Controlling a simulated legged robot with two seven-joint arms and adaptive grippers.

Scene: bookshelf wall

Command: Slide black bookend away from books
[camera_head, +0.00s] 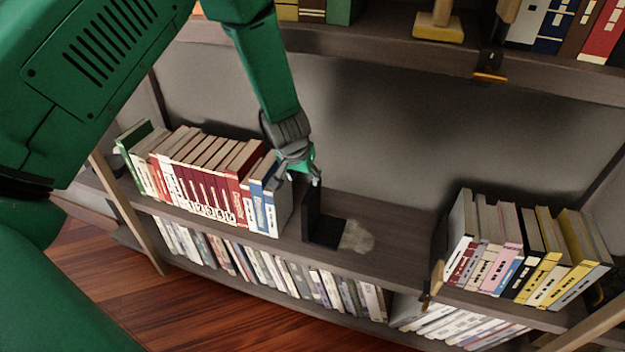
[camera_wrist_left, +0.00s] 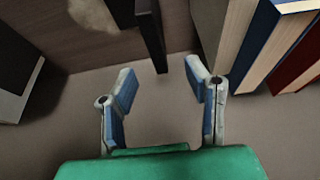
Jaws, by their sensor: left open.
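The black bookend (camera_head: 311,212) stands upright on the middle shelf, its flat foot (camera_head: 328,233) pointing right. A gap separates it from the last book of the left row (camera_head: 268,205). My left gripper (camera_head: 304,178) is open and empty, reaching down from above at the bookend's upper back edge. In the left wrist view the bookend's dark plate (camera_wrist_left: 150,32) lies in line with the gap between the two open fingers (camera_wrist_left: 159,73). My right gripper is out of view.
A pale patch (camera_head: 357,237) marks the shelf beside the foot. Bare shelf (camera_head: 400,245) runs right to another row of books (camera_head: 520,250). The upper shelf (camera_head: 400,50) and the back wall (camera_head: 400,140) bound the space. More books fill the lower shelf (camera_head: 280,275).

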